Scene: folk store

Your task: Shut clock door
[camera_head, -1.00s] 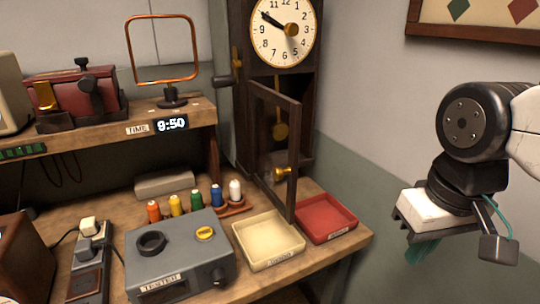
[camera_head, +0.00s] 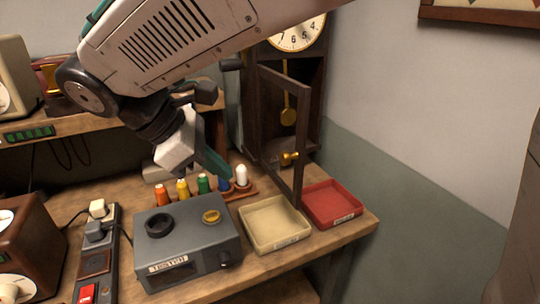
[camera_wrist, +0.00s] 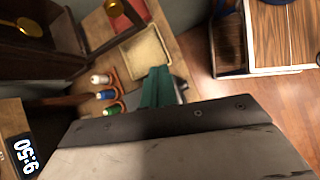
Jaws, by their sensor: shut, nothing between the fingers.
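The tall dark wooden clock (camera_head: 250,110) stands behind the bench in the head view, its white dial (camera_head: 298,38) partly hidden by my arm. Its framed door (camera_head: 299,135) stands open, swung out toward the viewer, with a brass knob (camera_head: 290,158) on it. The pendulum (camera_head: 288,110) shows through the open frame. My gripper (camera_head: 218,168), with green fingers, is shut and empty. In the wrist view the green fingers (camera_wrist: 158,88) point toward the cream tray.
A cream tray (camera_head: 277,241) and a red tray (camera_head: 334,221) stand below the door. Several thread spools (camera_head: 182,190) stand in a row near my gripper. A grey tester box (camera_head: 186,258) is in front. The wall side at right is clear.

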